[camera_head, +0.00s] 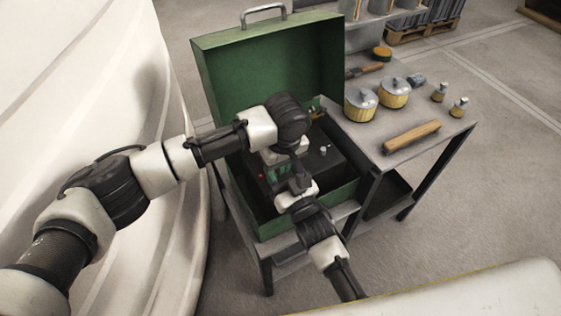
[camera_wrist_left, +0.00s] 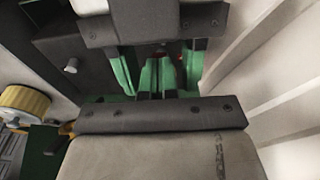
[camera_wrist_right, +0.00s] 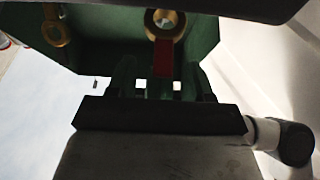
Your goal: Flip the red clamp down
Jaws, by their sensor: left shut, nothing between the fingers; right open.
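The red clamp (camera_wrist_right: 163,57) shows in the right wrist view as a narrow red strip below a brass ring fitting. It stands ahead of my right gripper (camera_wrist_right: 160,84), between its fingers in the picture; I cannot tell whether they touch. The right gripper is open. My left gripper (camera_head: 276,172) is over the green box and shut on nothing; its green fingers also show close together in the left wrist view (camera_wrist_left: 158,75). A small red spot lies just beyond them there, but I cannot tell what it is. In the head view my arms hide much of the box's inside.
The green box (camera_head: 345,192) stands on a metal stand with its lid (camera_head: 265,62) raised. A dark unit (camera_head: 328,160) with a small knob sits inside. The side table (camera_head: 438,141) holds yellow-sided pots (camera_head: 361,104), small bottles (camera_head: 459,107) and a wooden piece (camera_head: 411,137).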

